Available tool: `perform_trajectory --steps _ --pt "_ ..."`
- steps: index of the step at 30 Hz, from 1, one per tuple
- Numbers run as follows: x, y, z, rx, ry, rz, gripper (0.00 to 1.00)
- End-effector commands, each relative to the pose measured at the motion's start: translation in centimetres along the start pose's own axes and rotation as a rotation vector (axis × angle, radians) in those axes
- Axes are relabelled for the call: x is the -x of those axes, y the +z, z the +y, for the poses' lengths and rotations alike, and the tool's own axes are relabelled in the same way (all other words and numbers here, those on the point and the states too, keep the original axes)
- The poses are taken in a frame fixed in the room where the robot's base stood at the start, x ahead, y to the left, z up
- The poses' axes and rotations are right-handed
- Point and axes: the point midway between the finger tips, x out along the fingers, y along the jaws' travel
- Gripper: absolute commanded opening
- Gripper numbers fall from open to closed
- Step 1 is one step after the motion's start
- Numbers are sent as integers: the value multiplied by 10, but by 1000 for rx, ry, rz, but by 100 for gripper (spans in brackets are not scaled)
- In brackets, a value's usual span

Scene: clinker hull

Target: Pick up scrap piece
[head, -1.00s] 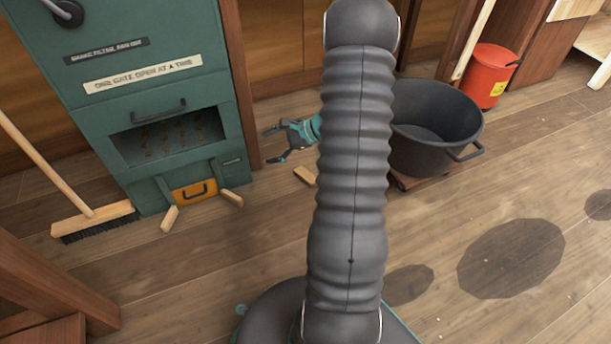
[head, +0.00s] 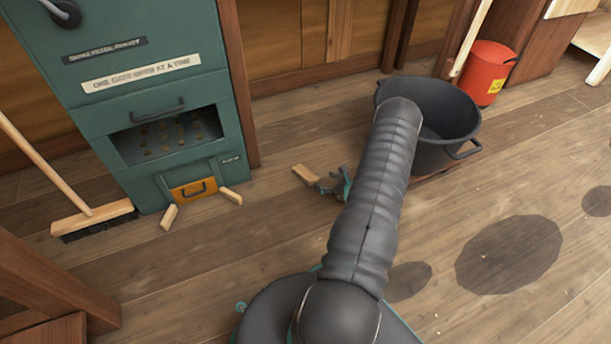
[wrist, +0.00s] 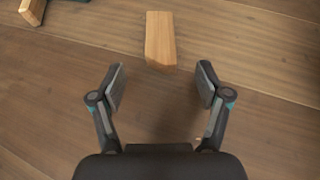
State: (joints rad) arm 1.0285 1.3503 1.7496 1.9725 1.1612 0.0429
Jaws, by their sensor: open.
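A small light-wood scrap piece (head: 305,174) lies on the plank floor, right of the teal cabinet. In the wrist view the scrap piece (wrist: 160,39) lies just beyond my fingertips, roughly centred between them. My gripper (head: 328,186) is low beside it in the head view, partly hidden by my own arm. In the wrist view my gripper (wrist: 160,82) is open and empty, with bare floor between the fingers. Two similar wood pieces lie by the cabinet foot, one on the left (head: 169,217) and one on the right (head: 231,195).
The teal cabinet (head: 165,95) with an orange drawer (head: 193,190) stands at left. A broom (head: 95,217) leans beside it. A black tub (head: 440,115) stands behind my arm, with a red bucket (head: 486,75) farther back.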

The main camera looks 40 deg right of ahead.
Motion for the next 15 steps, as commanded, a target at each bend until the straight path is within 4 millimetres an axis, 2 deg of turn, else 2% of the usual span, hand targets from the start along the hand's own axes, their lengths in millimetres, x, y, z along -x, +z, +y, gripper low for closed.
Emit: perform_trajectory --steps 1,6,10,15 --pt "-12 -1 2 4 5 0 76" --pt "-42 -1 2 3 5 -1 76" --pt "-58 0 1 3 4 0 76" --pt "-66 0 0 2 2 0 76"
